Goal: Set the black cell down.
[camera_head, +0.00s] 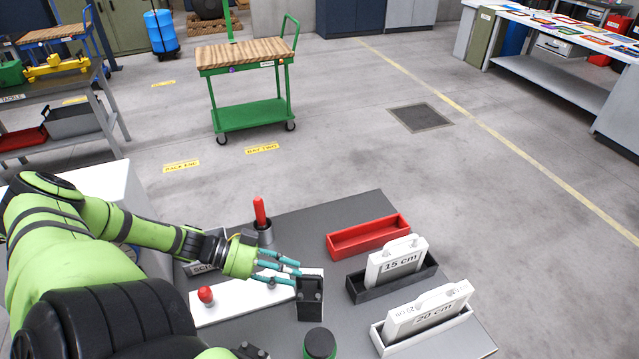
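The black cell (310,298), a dark upright block with a pale edge, is at the fingertips of my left gripper (285,269). The teal fingers reach its upper left side and appear closed on it. It is over the right end of a white board (235,299) on the grey bench top (310,222). I cannot tell whether its lower edge touches anything. My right gripper is not in view.
A red empty tray (368,238), a black tray (362,294) with a 15 cm block (398,262) and a white tray (388,347) with a 20 cm block (430,312) stand right.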

